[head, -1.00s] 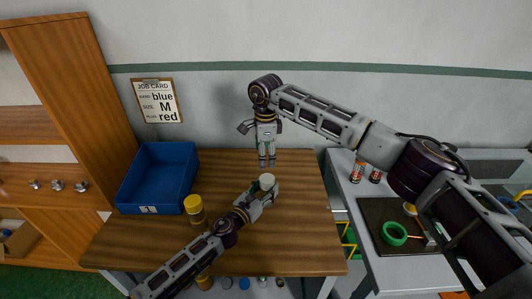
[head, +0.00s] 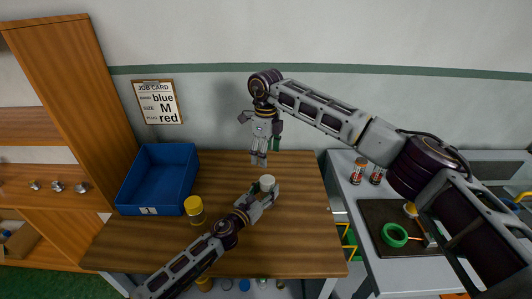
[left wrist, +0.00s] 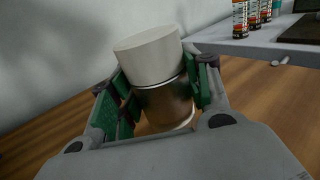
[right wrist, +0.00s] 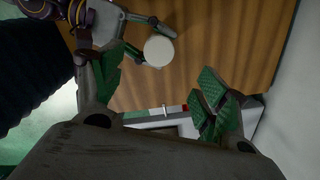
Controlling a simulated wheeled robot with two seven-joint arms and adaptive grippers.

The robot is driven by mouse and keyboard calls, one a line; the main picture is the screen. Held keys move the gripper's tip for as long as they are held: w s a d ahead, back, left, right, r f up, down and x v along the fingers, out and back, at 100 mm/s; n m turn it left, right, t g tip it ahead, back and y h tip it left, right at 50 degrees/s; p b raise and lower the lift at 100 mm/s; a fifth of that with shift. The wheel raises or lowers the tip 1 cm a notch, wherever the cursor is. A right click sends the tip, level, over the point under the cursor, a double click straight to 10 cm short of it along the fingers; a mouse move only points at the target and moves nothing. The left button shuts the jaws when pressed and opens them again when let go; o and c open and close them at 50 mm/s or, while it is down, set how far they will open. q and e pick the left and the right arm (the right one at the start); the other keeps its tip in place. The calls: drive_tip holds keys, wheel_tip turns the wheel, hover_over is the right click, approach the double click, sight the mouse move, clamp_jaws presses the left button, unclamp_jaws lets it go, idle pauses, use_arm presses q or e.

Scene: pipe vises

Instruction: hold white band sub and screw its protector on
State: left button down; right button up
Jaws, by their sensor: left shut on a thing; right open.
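The sub, a metallic cylinder (left wrist: 165,104) with a smooth white cap-like top (left wrist: 149,54), is between the green-padded fingers of my left gripper (left wrist: 160,95). In the head view its white top (head: 267,181) shows above the left gripper (head: 265,192), over the table. I cannot tell whether the white top is screwed tight. My right gripper (head: 259,160) points down, open and empty, above and behind the sub, apart from it. In the right wrist view the white top (right wrist: 159,51) lies beyond the open fingers.
A yellow-topped piece (head: 194,208) stands on the wooden table (head: 290,235) beside my left forearm. A blue bin (head: 155,180) is at the table's left. The table's right part is clear.

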sight(266, 179)
use_arm(q)
drive_tip(key=shift+r, duration=0.15)
use_arm(e)
drive_tip(key=shift+f, duration=0.15)
drive_tip(key=shift+f, duration=5.85)
drive_tip(key=shift+c, duration=0.2)
drive_tip(key=c, duration=1)
drive_tip(key=o, duration=0.9)
drive_tip(key=shift+r, duration=2.3)
